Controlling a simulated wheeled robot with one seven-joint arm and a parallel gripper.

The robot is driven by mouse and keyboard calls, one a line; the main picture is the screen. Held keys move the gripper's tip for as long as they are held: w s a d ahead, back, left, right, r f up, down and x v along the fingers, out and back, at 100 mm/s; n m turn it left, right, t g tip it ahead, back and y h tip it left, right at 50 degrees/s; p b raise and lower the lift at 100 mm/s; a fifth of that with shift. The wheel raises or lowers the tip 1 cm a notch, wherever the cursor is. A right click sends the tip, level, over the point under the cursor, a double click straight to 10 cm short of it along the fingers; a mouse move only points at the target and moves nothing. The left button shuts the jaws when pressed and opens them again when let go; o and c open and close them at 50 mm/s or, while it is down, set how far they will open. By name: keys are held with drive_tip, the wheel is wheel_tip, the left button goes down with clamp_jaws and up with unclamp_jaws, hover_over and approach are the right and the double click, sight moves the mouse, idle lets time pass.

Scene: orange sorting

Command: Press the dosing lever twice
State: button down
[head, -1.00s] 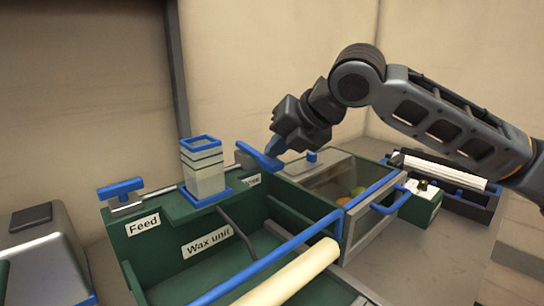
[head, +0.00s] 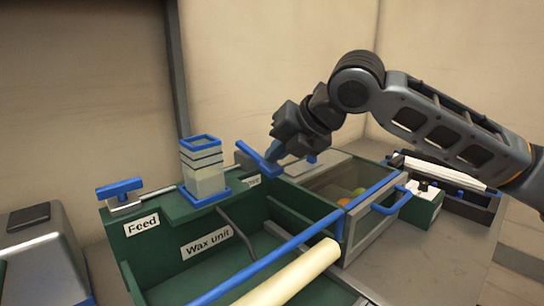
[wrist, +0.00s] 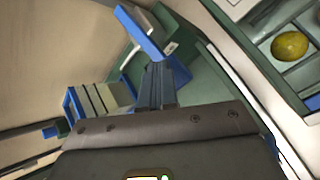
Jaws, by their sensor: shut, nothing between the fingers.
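A blue lever bar (head: 256,157) on a grey mount stands at the back of the green wax unit (head: 165,262), right of the clear reservoir. A small label below it is partly hidden. My gripper (head: 273,152) is shut and empty, with its fingertips at the bar's right part. In the wrist view, the shut fingers (wrist: 155,75) point at the blue bar (wrist: 141,33) and overlap its lower end. I cannot tell for sure whether they touch it. A second blue handle (head: 119,188) sits at the left by the "Feed" label.
The clear reservoir (head: 202,168) with a blue rim stands between the two handles. A blue rail and cream roller (head: 290,275) cross the front. A grey machine (head: 42,258) stands left.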

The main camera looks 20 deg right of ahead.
idle(0.8)
drive_tip(key=shift+r+p, duration=1.3)
drive_tip(key=shift+r, duration=0.45)
wheel_tip(320, 180, up, 5)
drive_tip(key=p, duration=0.3)
drive_tip(key=shift+a, duration=0.1)
idle(1.9)
